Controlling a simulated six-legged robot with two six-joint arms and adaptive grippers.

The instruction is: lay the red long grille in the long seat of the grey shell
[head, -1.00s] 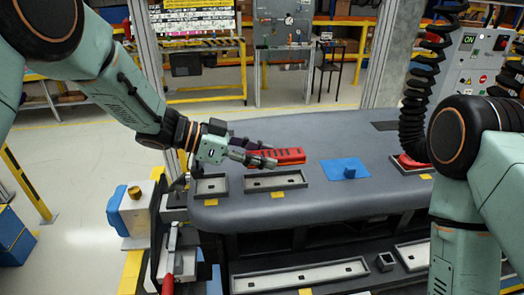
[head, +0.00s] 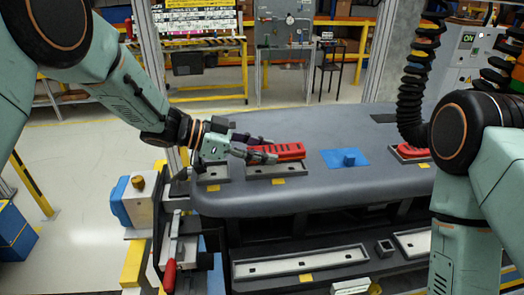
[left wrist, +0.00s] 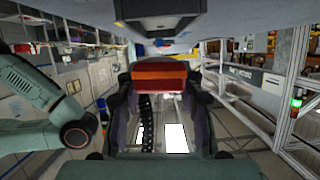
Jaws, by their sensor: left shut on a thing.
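The red long grille (head: 288,152) has dark slots and is held by my left gripper (head: 262,154), whose fingers are shut on its left end. The grille is over the back part of the long seat (head: 280,170) of the grey shell (head: 320,192). Whether it touches the seat is hard to tell. The seat's front rim and part of its floor show. In the left wrist view the red grille (left wrist: 160,76) sits between the gripper fingers, and a dark recess shows above it. My right gripper is out of view.
A shorter seat (head: 212,176) lies left of the long one, partly under my left gripper. A blue piece (head: 347,158) with a knob is to the right, and another red part (head: 410,151) sits farther right. Long trays (head: 300,262) are on the lower level in front.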

